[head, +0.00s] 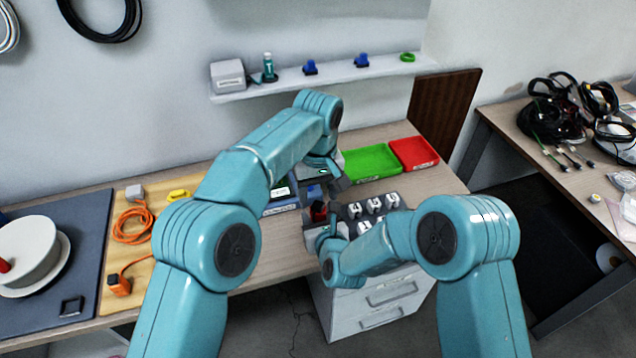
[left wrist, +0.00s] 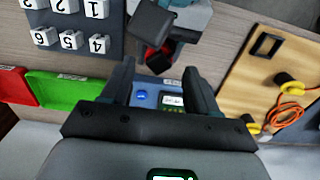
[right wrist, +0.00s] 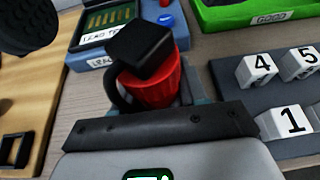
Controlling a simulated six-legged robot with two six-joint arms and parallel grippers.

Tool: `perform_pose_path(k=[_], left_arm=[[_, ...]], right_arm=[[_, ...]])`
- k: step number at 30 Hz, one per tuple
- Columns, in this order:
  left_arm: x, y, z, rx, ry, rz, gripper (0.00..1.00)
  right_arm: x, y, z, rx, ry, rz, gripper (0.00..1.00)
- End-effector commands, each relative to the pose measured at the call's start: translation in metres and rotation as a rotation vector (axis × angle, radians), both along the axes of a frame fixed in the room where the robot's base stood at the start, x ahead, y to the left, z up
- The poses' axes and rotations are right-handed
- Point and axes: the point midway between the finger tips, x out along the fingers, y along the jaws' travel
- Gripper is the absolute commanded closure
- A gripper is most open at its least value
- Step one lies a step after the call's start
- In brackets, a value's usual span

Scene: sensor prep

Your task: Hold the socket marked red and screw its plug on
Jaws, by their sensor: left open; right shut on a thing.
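A red ribbed socket (right wrist: 152,88) is held in my right gripper (right wrist: 150,72), whose dark finger covers its top. In the left wrist view its red rim with a dark opening (left wrist: 157,61) shows, and in the head view it is a small red shape (head: 319,211) above the near edge of the bench. My left gripper (left wrist: 160,88) is open and empty, with the socket beyond its fingertips; in the head view it (head: 328,183) is above and behind the socket. I cannot tell which piece is the socket's plug.
A blue leak tester (left wrist: 145,97) stands behind the socket. A green tray (head: 370,163) and a red tray (head: 415,153) lie at the back right. A dark block with several numbered white cubes (right wrist: 258,70) is to the right. A wooden board (head: 150,255) with orange cable is left.

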Motion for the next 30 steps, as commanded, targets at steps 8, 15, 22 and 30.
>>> perform_pose_path(k=[8, 15, 22, 30], left_arm=[[0.0, 0.0, -0.039, 0.001, 0.001, 0.001, 0.4], [0.0, 0.0, -0.048, 0.0, -0.001, 0.0, 0.4], [0.0, 0.0, -0.048, 0.0, -0.001, 0.0, 0.57], [0.0, 0.0, -0.048, 0.001, 0.0, -0.039, 0.98]], right_arm=[[0.0, 0.0, 0.0, 0.0, -0.001, 0.0, 1.0], [0.0, 0.0, 0.0, 0.0, -0.001, 0.0, 1.0], [0.0, 0.0, 0.0, 0.0, -0.001, 0.0, 1.0], [0.0, 0.0, 0.0, 0.001, -0.001, -0.001, 1.0]])
